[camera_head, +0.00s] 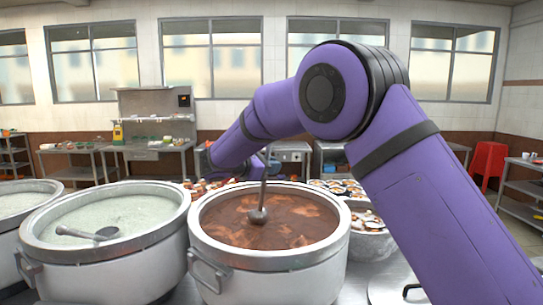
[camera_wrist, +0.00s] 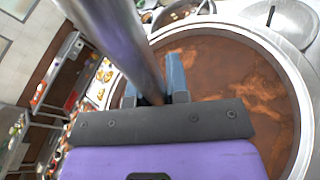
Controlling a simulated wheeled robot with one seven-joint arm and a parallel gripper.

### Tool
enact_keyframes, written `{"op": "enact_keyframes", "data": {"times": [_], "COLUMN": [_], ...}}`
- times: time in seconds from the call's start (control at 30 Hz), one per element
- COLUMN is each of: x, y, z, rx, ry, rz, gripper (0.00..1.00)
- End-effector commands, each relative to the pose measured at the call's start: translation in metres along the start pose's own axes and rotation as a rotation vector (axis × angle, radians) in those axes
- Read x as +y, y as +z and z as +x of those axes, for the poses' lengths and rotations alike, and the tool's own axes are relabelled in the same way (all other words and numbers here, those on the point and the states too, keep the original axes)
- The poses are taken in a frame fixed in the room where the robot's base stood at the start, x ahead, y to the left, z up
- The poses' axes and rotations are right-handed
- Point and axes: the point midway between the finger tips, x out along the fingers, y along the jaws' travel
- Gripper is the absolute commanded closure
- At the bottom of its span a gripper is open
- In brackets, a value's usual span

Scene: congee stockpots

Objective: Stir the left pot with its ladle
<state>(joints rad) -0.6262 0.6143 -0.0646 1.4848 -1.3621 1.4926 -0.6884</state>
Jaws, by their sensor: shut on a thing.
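My gripper (camera_wrist: 154,80) is shut on the metal handle of a ladle (camera_head: 258,215). The handle (camera_wrist: 122,40) runs between the fingers in the wrist view. The ladle stands steeply over the pot of brown soup (camera_head: 316,258), its bowl near the middle, at or just on the surface; how deep it sits is hard to tell. The wrist view shows the brown soup (camera_wrist: 232,75) beneath the gripper. To its left is a pot of pale congee (camera_head: 112,268), with another ladle (camera_head: 90,234) resting in it. My gripper is away from that pot. The fingers are hardly visible in the head view.
Another pale-filled pot (camera_head: 18,204) is cut off at the left edge. A metal bowl of food (camera_head: 368,243) stands right of the brown pot, and a lid (camera_head: 400,290) lies at front right. Trays of food lie behind. A red stool (camera_head: 488,160) stands far right.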

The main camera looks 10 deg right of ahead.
Motion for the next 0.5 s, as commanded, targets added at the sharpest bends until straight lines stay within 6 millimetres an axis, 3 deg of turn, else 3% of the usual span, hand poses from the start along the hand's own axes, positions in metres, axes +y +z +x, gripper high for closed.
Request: {"op": "enact_keyframes", "data": {"times": [0.5], "x": [-0.018], "y": [-0.047], "z": [0.009], "rx": [-0.001], "ry": [0.001], "rz": [-0.002], "gripper": [1.0]}}
